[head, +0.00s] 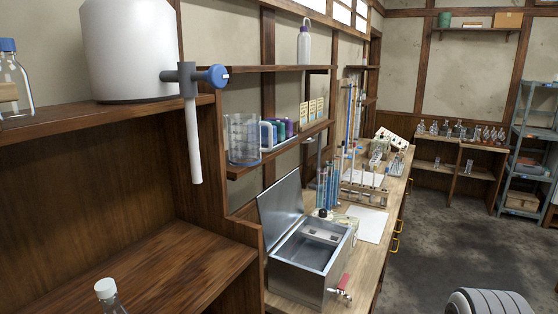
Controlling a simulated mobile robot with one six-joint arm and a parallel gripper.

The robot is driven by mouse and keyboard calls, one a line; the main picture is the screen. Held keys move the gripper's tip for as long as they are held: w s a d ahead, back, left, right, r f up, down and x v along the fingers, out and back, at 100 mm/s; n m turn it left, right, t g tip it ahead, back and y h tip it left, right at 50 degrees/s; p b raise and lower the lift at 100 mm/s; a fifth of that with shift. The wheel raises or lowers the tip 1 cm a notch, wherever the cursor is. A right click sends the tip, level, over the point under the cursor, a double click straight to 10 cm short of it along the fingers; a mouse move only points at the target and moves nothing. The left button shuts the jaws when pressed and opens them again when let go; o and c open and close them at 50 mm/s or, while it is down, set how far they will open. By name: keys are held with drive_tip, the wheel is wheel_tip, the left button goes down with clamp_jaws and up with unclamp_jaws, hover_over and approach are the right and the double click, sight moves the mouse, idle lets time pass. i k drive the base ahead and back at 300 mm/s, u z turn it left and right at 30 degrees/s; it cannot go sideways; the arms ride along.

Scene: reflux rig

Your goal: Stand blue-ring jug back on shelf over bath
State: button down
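A clear graduated jug (243,138) with a pale handle and a bluish ring around its base appears upright at the near left end of the lower wall shelf (292,149). I cannot tell for sure that this is the jug the task names. The metal bath (302,262) stands below on the bench, its lid (281,209) raised and its basin open. A red-handled tap (342,286) is on its front. My gripper is not in view.
Several coloured containers (283,131) sit beside the jug on the shelf. An upper shelf (270,69) runs above it. A large white tank (132,50) with a blue-knobbed tap (212,76) stands at left. Blue tubes (327,184) stand behind the bath. The floor (437,225) at right is open.

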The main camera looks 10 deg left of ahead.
sight(243, 129)
drive_tip(key=i, duration=1)
